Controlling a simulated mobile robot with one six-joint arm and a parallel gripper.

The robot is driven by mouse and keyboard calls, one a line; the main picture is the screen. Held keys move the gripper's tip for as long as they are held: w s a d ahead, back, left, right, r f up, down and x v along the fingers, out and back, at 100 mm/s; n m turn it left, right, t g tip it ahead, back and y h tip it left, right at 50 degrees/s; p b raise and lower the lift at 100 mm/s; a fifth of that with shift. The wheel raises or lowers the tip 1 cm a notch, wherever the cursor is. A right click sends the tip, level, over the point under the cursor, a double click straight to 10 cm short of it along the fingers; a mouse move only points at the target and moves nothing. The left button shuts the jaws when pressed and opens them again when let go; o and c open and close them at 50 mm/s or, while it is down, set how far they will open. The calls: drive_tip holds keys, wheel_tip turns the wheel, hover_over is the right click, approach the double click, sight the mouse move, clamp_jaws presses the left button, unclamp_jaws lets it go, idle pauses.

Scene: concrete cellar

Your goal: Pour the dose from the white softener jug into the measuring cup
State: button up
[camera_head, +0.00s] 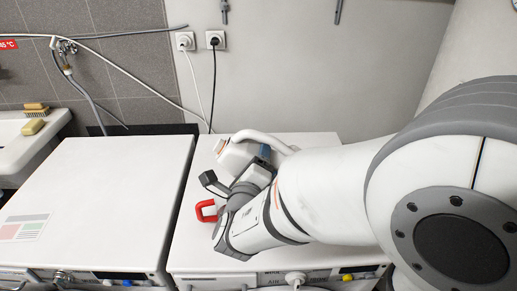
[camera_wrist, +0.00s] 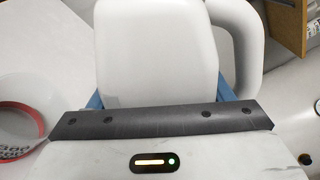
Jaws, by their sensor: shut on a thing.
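The white softener jug (camera_head: 235,157) is over the right-hand white machine top. It appears tilted, with its orange-ringed neck toward the left; the exact angle is unclear. No liquid stream shows. In the wrist view the jug's pale body (camera_wrist: 157,50) fills the upper middle, its handle on the right. My gripper (camera_wrist: 158,98) is shut on the jug, with blue fingers at both sides of it; it shows partly in the head view (camera_head: 258,172).
A second white machine top (camera_head: 100,190) on the left is mostly clear, with a printed label (camera_head: 24,227). A sink (camera_head: 20,140) with brushes or soap stands at the far left. The wall behind has sockets (camera_head: 200,41) and hanging cables.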

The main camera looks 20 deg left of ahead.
idle(0.4)
drive_tip(key=shift+d+f+n, duration=0.1)
drive_tip(key=shift+f+n, duration=0.1)
drive_tip(key=shift+n, duration=0.1)
drive_tip(key=shift+d+f+n+p, duration=0.15)
drive_tip(key=shift+f+n+p, duration=0.4)
drive_tip(key=shift+f+n, duration=0.55)
idle(3.5)
idle(0.5)
drive_tip(key=r+m, duration=0.2)
drive_tip(key=a+r+m, duration=0.1)
drive_tip(key=r+m, duration=0.1)
drive_tip(key=shift+s+b, duration=0.1)
drive_tip(key=shift+b, duration=0.2)
